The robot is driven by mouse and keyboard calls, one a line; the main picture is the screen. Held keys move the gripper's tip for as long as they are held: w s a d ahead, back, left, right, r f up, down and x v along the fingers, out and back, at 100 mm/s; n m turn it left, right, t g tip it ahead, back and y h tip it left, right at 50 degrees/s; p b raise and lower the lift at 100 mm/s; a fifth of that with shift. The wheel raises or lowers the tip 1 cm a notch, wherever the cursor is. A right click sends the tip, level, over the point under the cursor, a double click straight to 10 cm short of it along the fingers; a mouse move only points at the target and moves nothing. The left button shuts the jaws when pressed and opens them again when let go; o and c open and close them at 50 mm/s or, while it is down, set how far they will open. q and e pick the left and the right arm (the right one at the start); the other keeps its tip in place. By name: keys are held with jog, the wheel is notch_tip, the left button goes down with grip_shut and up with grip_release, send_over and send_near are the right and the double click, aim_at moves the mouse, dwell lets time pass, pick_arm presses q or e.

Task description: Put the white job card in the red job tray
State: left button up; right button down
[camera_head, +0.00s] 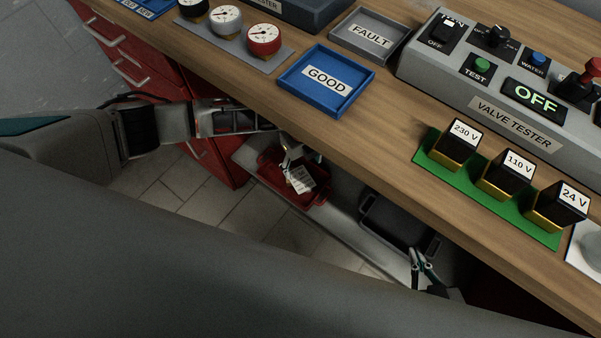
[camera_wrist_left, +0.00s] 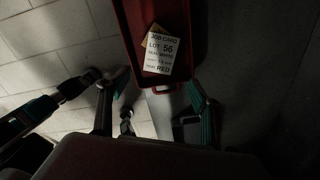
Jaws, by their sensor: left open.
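The white job card (camera_head: 301,178), printed LOT 56 and RED, shows over the red job tray (camera_head: 312,200) on the low shelf. In the left wrist view the card (camera_wrist_left: 163,50) appears to lie inside the tray (camera_wrist_left: 190,14), near its close end. My left gripper (camera_head: 291,152) is above the tray; its fingers (camera_wrist_left: 158,108) are spread apart with nothing between them, and the card is beyond the tips. My right gripper (camera_head: 424,266) is low at the grey tray's near end; its jaw gap is unclear.
A dark grey tray (camera_head: 398,225) stands on the shelf, right of the red one. The wooden bench (camera_head: 390,135) overhangs the shelf and carries a blue GOOD tray (camera_head: 300,97), a grey FAULT tray (camera_head: 345,43) and a valve tester (camera_head: 470,95). A brown piece (camera_wrist_left: 153,35) shows beside the card.

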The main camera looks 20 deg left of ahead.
pick_arm(q)
jog(key=s+d+n+h, duration=0.2)
jog(key=s+d+h, duration=0.2)
jog(key=s+d, duration=0.6)
jog(key=s+d+r+n+t+h, duration=0.2)
jog(key=d+r+n+t+h, duration=0.2)
jog(key=d+r+n, duration=0.4)
jog(key=s+a+n+t+y, duration=0.3)
jog(key=s+a+n, duration=0.1)
jog(key=a, duration=0.9)
jog(key=s+a+n+t+y, duration=0.2)
jog(key=a+n, duration=0.5)
jog(key=a, duration=0.5)
jog(key=shift+s+a+t+y, duration=0.35)
jog(key=shift+s+t+y, duration=0.05)
jog(key=shift+s+t, duration=0.45)
pick_arm(e)
jog(key=shift+d+f, duration=0.1)
jog(key=shift+f, duration=0.05)
